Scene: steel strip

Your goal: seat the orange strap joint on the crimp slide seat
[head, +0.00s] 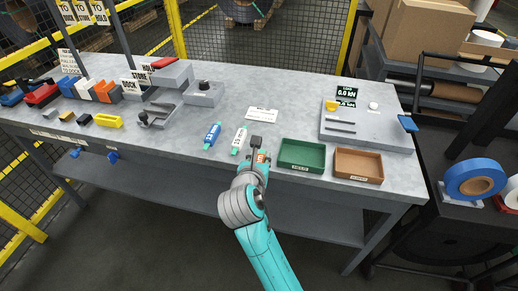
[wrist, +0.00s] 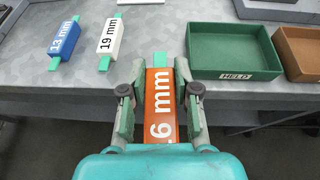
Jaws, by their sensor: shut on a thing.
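The orange strap joint (wrist: 160,105), marked with a partly covered "6 mm" label, sits between the fingers of my gripper (wrist: 165,100) in the wrist view. A green strap end sticks out at its far end. My gripper (head: 260,156) is shut on it at the table's front edge in the head view, where only a little orange shows. Its height above the table is hard to tell. A grey stepped fixture with a dark knob (head: 157,113) stands at centre left, and a grey plate with two slots (head: 350,128) at the right. I cannot tell which is the crimp slide seat.
A blue 13 mm joint (head: 212,136) and a white 19 mm joint (head: 239,140) lie left of my gripper. A green tray (head: 302,168) and a brown tray (head: 358,178) stand to its right. Coloured blocks line the left end.

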